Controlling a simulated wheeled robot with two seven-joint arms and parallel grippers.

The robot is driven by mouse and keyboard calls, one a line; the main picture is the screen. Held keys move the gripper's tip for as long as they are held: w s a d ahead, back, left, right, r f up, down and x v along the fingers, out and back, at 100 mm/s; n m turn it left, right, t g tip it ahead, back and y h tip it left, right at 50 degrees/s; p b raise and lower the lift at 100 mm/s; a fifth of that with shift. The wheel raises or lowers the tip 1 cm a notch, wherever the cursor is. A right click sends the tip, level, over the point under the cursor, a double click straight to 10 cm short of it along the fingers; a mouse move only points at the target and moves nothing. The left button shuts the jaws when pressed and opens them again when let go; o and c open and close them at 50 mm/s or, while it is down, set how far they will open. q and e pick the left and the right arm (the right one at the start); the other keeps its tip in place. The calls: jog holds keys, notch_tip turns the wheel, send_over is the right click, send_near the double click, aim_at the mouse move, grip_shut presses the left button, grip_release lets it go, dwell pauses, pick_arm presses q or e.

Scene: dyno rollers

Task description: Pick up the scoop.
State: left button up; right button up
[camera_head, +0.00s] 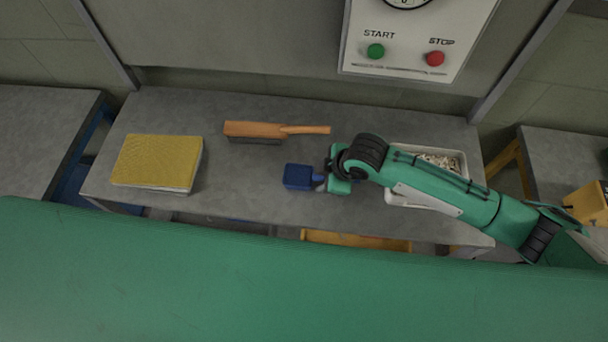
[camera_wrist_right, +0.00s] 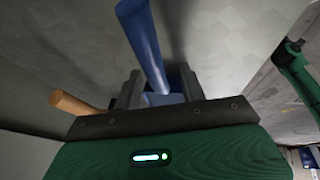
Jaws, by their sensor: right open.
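The blue scoop (camera_head: 298,177) lies on the grey bench in the head view, near its middle. In the right wrist view its round blue handle (camera_wrist_right: 143,42) rises toward the camera, and a blue part shows lower between the fingers. My right gripper (camera_head: 324,181) is at the right side of the scoop, low over the bench. In the right wrist view the gripper (camera_wrist_right: 160,88) is open, with a grey finger on each side of the handle. Whether a finger touches it I cannot tell. My left gripper is not in view.
A wooden brush (camera_head: 268,130) lies behind the scoop. A yellow book (camera_head: 157,162) lies at the left. A white tray of pale pieces (camera_head: 458,158) stands at the right, partly behind my right arm. A panel with start and stop buttons (camera_head: 405,62) is behind the bench (camera_head: 240,190).

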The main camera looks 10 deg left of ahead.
jog(key=c, duration=0.4)
grip_shut()
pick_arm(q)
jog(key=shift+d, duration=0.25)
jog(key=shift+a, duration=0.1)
pick_arm(e)
jog(key=shift+r, duration=0.2)
